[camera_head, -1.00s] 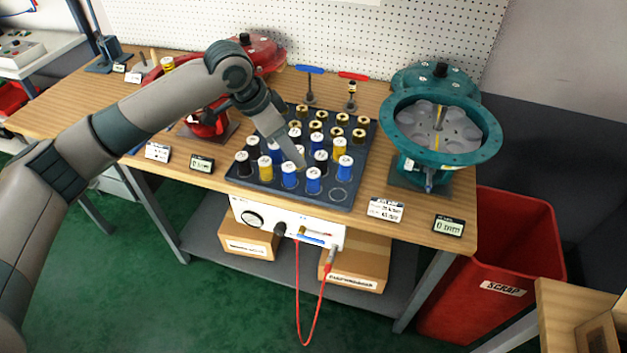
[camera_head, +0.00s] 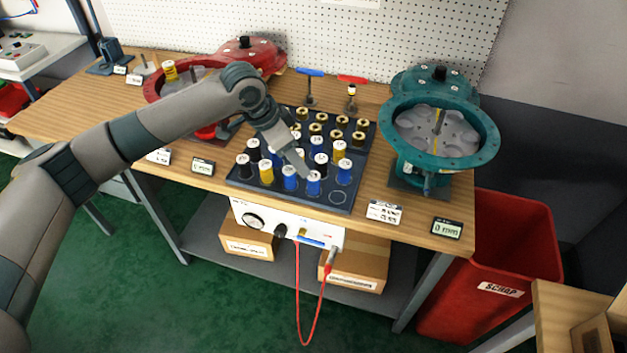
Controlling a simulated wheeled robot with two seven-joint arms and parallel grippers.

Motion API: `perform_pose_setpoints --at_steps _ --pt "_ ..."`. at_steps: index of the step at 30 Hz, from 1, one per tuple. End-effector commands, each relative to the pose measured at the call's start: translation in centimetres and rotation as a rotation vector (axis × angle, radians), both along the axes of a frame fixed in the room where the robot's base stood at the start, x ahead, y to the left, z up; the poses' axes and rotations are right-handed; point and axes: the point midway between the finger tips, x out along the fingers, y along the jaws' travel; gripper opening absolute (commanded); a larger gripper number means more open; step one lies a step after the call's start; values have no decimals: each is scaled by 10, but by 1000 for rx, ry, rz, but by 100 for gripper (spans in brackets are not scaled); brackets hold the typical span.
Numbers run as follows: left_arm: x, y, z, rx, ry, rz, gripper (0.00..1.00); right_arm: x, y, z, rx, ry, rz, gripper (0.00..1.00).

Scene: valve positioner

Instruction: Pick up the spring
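Several springs, blue, yellow and black with pale tops, stand upright in rows on a dark tray (camera_head: 245,183) on the workbench. A blue spring (camera_head: 314,185) stands in the front row, near the right end. My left gripper (camera_head: 305,174) reaches down over the front rows from the left. Its tip is close to the top of that blue spring; I cannot tell whether it touches. The fingers are too small and angled to show whether they are open or shut. The arm partly hides springs behind it. My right gripper is out of view.
A teal round housing (camera_head: 440,165) stands open at the right, and a red housing (camera_head: 155,88) at the left behind my arm. Small displays and labels line the bench's front edge. A red scrap bin (camera_head: 490,300) stands on the floor at the right.

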Motion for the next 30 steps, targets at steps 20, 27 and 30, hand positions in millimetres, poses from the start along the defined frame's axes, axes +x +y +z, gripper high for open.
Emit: perform_pose_setpoints --at_steps 20,27,30 --pt "13 -24 -64 -1 -1 -1 49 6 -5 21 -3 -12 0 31" --pt "14 -25 -65 0 0 0 49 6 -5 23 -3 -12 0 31" --pt "15 -28 -68 -1 1 1 49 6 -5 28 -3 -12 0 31"
